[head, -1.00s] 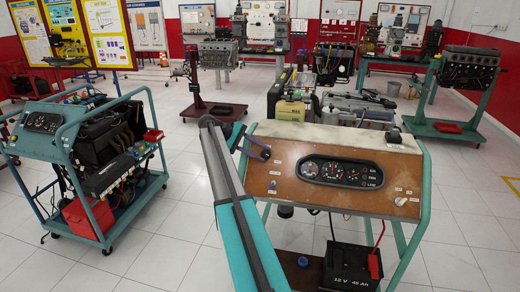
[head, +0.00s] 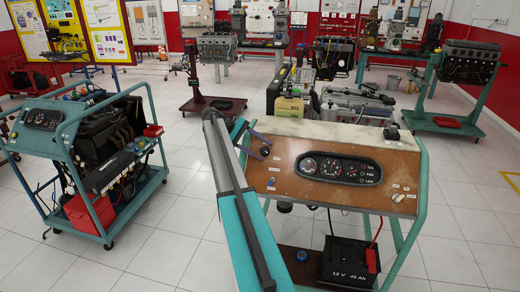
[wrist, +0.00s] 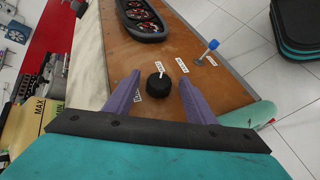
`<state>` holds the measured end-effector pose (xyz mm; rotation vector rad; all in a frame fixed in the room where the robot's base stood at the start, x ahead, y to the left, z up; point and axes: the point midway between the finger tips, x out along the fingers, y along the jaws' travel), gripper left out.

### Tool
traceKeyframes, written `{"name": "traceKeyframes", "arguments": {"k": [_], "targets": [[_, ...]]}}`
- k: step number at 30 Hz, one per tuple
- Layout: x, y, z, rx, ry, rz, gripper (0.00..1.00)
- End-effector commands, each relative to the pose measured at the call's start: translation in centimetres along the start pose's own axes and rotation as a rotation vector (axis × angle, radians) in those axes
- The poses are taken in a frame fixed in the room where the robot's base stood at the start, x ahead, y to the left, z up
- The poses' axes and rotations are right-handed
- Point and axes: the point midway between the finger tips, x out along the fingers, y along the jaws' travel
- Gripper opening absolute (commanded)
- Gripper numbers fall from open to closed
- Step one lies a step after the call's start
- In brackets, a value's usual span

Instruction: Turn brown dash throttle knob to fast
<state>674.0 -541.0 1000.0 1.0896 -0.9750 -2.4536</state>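The brown dash panel (head: 300,188) stands in front of me on a teal frame. A black round knob (wrist: 161,86) with a white pointer mark sits on it, and shows as a small dark knob (head: 265,152) at the panel's upper left in the head view. Small white labels (wrist: 182,65) lie beside it; their text is too small to read. My gripper (wrist: 159,78) has two purple fingers standing apart, one on each side of the knob, with gaps visible. In the head view my gripper (head: 253,138) is at the panel's upper left, partly hidden by my arm.
A gauge cluster (head: 338,168) fills the panel's middle. A blue-topped switch (wrist: 207,50) stands near the right finger. A cream knob (head: 398,197) is at the panel's right. A black battery (head: 349,262) sits below. Another engine cart (head: 107,236) stands left, with clear floor between.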

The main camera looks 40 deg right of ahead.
Motion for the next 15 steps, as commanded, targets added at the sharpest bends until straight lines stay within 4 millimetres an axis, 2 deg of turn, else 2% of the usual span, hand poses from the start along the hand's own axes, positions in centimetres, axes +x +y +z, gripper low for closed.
{"name": "traceKeyframes", "arguments": {"k": [8, 15], "targets": [[-0.2, 0.1, 0.0, 0.0, 0.002, 0.002, 0.5], [-1.0, 1.1, 0.8, 0.001, 0.002, 0.002, 0.5]]}}
